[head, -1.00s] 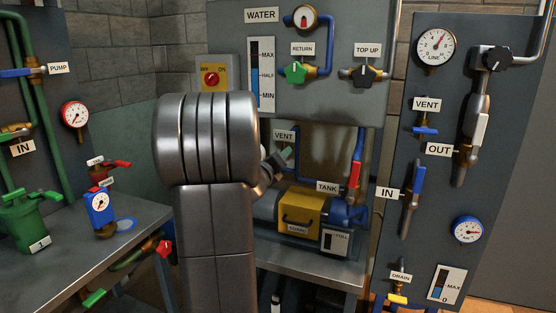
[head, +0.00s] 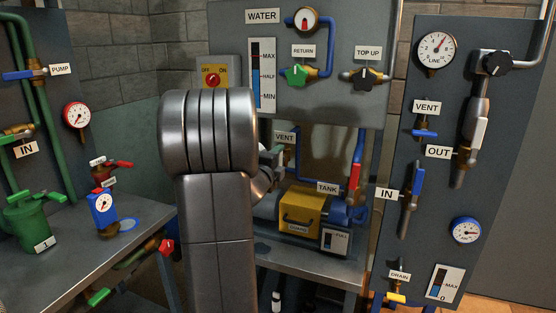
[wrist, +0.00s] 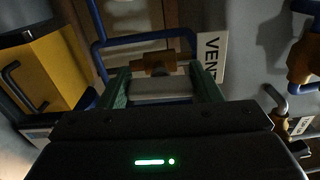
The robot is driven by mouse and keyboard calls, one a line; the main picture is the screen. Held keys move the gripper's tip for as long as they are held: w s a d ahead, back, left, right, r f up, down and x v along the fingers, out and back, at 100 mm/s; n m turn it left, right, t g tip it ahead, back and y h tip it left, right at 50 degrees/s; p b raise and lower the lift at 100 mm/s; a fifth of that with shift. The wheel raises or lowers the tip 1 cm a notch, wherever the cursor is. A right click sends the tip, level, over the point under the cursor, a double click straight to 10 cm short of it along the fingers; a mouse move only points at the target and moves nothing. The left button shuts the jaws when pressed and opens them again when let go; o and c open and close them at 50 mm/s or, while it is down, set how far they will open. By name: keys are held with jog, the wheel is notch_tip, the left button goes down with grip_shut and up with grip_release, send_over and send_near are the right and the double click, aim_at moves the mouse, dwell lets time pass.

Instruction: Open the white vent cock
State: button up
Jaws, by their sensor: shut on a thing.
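The white vent cock shows in the wrist view as a broad white handle (wrist: 162,90) below a brass valve body (wrist: 155,62) on a blue pipe. The VENT label (wrist: 212,57) stands just right of it. My gripper (wrist: 163,84) has its green fingers on both sides of the white handle, shut on it. In the head view my gripper (head: 274,156) is just below the VENT label (head: 284,138), right of my arm. There the handle is mostly hidden, so its angle is hard to tell.
A yellow box (head: 301,211) sits low in front of the gripper, beside the TANK label (head: 327,187). A red-handled valve (head: 354,178) on a blue pipe stands to the right. The panel with the RETURN valve (head: 296,74) hangs above. Another VENT valve (head: 425,132) has a blue handle.

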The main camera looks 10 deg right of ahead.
jog(key=shift+n, duration=0.4)
jog(key=o, duration=1)
jog(key=v, duration=1.3)
jog(key=shift+s+a, duration=0.3)
jog(key=x, duration=1.4)
